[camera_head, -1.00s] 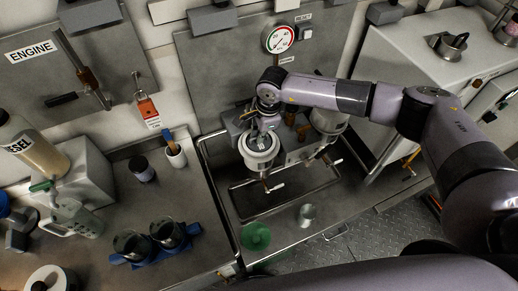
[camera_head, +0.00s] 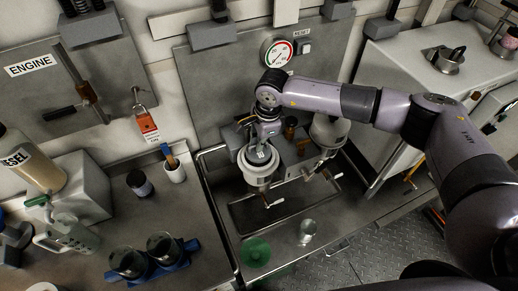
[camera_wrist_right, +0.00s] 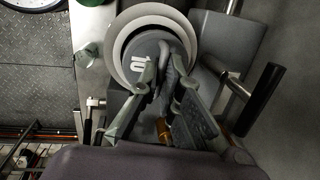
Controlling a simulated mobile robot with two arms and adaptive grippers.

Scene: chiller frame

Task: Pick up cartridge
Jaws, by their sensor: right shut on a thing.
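The cartridge (camera_wrist_right: 142,66) shows in the right wrist view as a dark grey round top marked "10", inside a pale ring-shaped housing (camera_wrist_right: 124,38). In the head view this white round housing (camera_head: 259,178) stands over the metal tray at the centre. My right gripper (camera_wrist_right: 164,62) is shut on the cartridge, its fingertips at the middle of the round top. In the head view my right gripper (camera_head: 263,151) reaches down from above onto it and hides much of the top. I cannot tell whether the cartridge is raised from the housing. My left gripper is not in view.
A second round housing (camera_head: 328,130) stands just right of my gripper. Handles and valves crowd the space around it. A clear cup (camera_head: 307,231) and a green round piece (camera_head: 255,252) are in front. A blue holder with dark cups (camera_head: 160,267) stands on the left counter.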

